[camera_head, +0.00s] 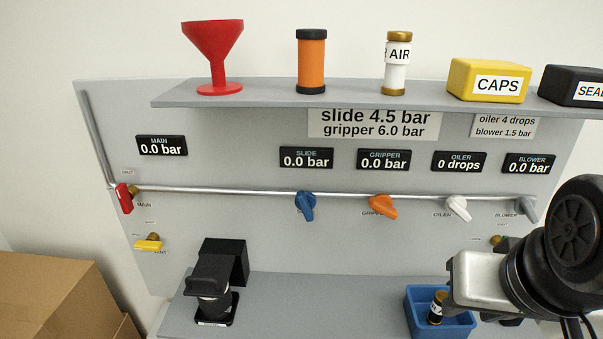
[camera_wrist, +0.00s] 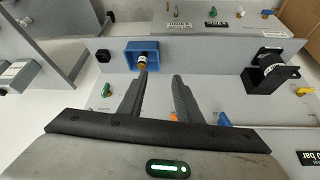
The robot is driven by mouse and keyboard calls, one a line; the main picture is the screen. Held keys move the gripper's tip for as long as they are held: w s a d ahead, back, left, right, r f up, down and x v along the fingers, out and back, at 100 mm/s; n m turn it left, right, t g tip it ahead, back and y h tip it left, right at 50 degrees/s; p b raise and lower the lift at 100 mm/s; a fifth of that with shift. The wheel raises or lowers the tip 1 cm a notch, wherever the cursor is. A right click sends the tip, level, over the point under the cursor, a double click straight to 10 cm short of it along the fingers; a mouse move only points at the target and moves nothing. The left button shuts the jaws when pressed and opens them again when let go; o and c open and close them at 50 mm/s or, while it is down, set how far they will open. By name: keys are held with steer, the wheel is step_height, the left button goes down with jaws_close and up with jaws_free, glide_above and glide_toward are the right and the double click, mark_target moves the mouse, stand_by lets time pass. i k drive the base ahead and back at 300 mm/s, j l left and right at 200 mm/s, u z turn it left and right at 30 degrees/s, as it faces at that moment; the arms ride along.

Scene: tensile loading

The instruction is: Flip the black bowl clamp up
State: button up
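The black bowl clamp unit (camera_head: 213,268) stands on the lower shelf at the left in the head view. It has an upright back block, a black arm reaching forward over a dark round bowl, and a base plate with a pale label. It also shows at the right in the wrist view (camera_wrist: 270,75). My gripper (camera_wrist: 160,75) has its two fingers spread with nothing held between them. It is well apart from the clamp. In the head view my wrist is at the far right by the blue bin, and the fingers cannot be made out there.
The blue bin (camera_head: 457,326) holds a small black-and-gold bottle (camera_head: 437,307). The upper shelf (camera_head: 270,97) carries a red funnel (camera_head: 213,55), cylinders and boxes. Valve handles, including a blue one (camera_head: 306,205), stick out from the panel. The lower shelf between clamp and bin is clear.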

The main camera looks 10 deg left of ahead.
mark_target(210, 276)
steer(key=u, duration=1.6)
steer(key=i+j, duration=0.25)
steer(key=j+z, duration=0.05)
steer(key=j, duration=0.05)
